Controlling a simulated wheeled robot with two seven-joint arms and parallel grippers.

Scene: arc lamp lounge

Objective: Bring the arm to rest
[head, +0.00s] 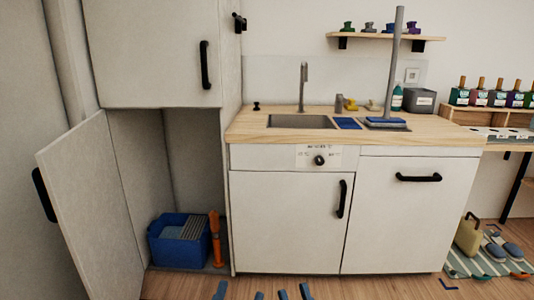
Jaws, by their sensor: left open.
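My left gripper (240,292) shows only as two blue-grey fingertips at the bottom edge of the head view. They stand apart with bare floor between them, so it is open and empty at the tips. My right gripper (294,292) shows just to the right of it, also as two fingertips at the bottom edge. Its tips stand apart with a narrower gap and nothing visible between them. Both arms and the rest of both grippers are out of the picture. Both grippers appear in front of the white base cabinets (285,225), over the wooden floor (360,289).
An open cabinet door (95,215) juts out at left. Inside are a blue crate (165,255) and an orange bottle (215,240). A wooden counter (250,126) with a sink (300,122) runs above the cabinets. A striped mat (462,268) holds a watering can (468,237) at right.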

